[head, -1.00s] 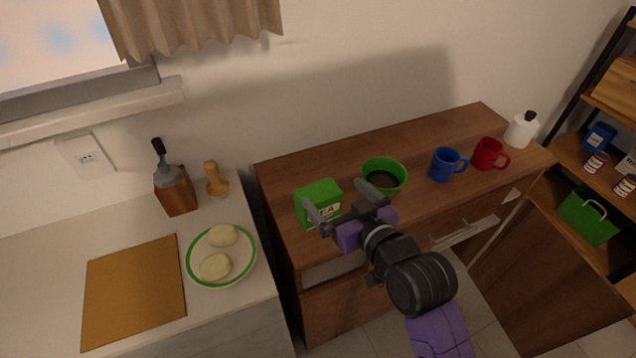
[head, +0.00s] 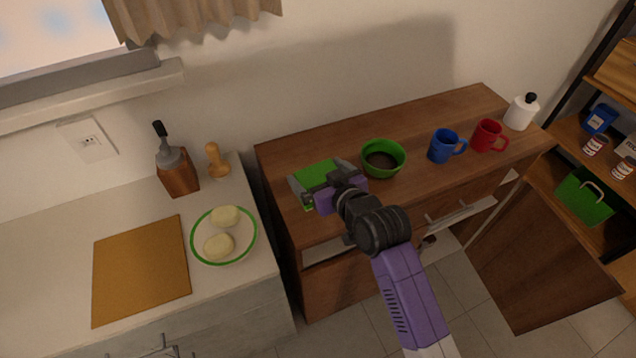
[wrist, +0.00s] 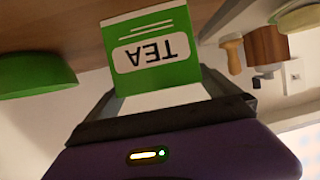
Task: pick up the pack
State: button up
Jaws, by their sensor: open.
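The pack is a green box with a white label reading TEA. It stands on the wooden cabinet top, left of the green bowl. In the head view the pack (head: 316,177) is partly hidden by my gripper (head: 318,186). In the wrist view the pack (wrist: 152,55) appears upside down, its lower part between the two dark fingers of my gripper (wrist: 165,100). My gripper is open, with a finger on either side of the pack. I cannot tell whether either finger touches it.
A green bowl (head: 383,158) with dark contents stands close to the right of the pack. A blue mug (head: 443,146), a red mug (head: 487,136) and a white bottle (head: 521,112) stand farther right. A white counter (head: 70,240) lies to the left, across a gap.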

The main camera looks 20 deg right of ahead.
jog(key=shift+c, duration=0.4)
jog(key=c, duration=1.1)
jog(key=shift+r, duration=0.1)
jog(key=shift+c, duration=0.9)
